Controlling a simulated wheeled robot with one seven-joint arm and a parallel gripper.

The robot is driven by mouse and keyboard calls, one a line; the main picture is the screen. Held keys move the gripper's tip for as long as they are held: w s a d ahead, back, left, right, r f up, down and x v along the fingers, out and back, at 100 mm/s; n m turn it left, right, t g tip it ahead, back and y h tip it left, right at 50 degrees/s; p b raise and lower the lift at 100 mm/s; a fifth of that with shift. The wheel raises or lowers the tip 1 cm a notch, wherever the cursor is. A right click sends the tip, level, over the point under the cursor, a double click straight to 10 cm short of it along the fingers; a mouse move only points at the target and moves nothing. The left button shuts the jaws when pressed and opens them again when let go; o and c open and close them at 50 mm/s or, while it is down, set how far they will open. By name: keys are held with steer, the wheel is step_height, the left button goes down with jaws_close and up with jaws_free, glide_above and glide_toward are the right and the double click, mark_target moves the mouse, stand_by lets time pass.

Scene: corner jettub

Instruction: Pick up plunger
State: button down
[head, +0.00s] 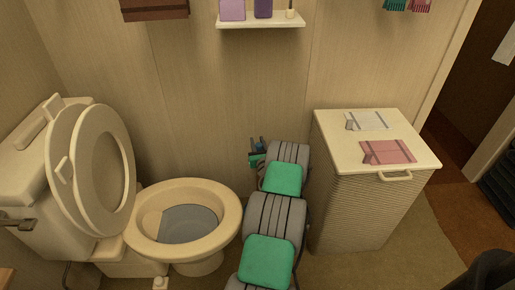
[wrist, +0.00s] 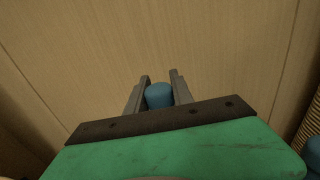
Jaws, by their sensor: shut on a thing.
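The plunger (wrist: 159,95) shows in the wrist view only as a blue, rounded handle end between the two grey fingers. My gripper (wrist: 160,80) is shut on it, with a finger on each side. The rest of the plunger is hidden below the gripper's green and dark housing. In the head view my gripper (head: 257,155) is beyond my arm, near the back wall between the toilet and the hamper. A small bit of blue shows there, too small to make out. The plunger's cup and whether it touches the floor cannot be seen.
The toilet (head: 223,228) stands at left with its lid up. A wicker hamper (head: 352,205) with folded cloths on its white lid stands close at right. A wall shelf (head: 262,20) with purple items is above. Open floor (head: 425,240) lies at the right front.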

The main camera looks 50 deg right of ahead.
steer(key=s+a+r+p, duration=0.4)
steer(key=s+a+r, duration=0.5)
steer(key=a+r, duration=0.1)
steer(key=shift+s+a+r, duration=0.15)
steer(key=shift+a+r, duration=0.05)
steer(key=shift+r, duration=0.15)
steer(key=c, duration=1.6)
jaws_free()
steer(key=shift+c, duration=0.2)
jaws_close()
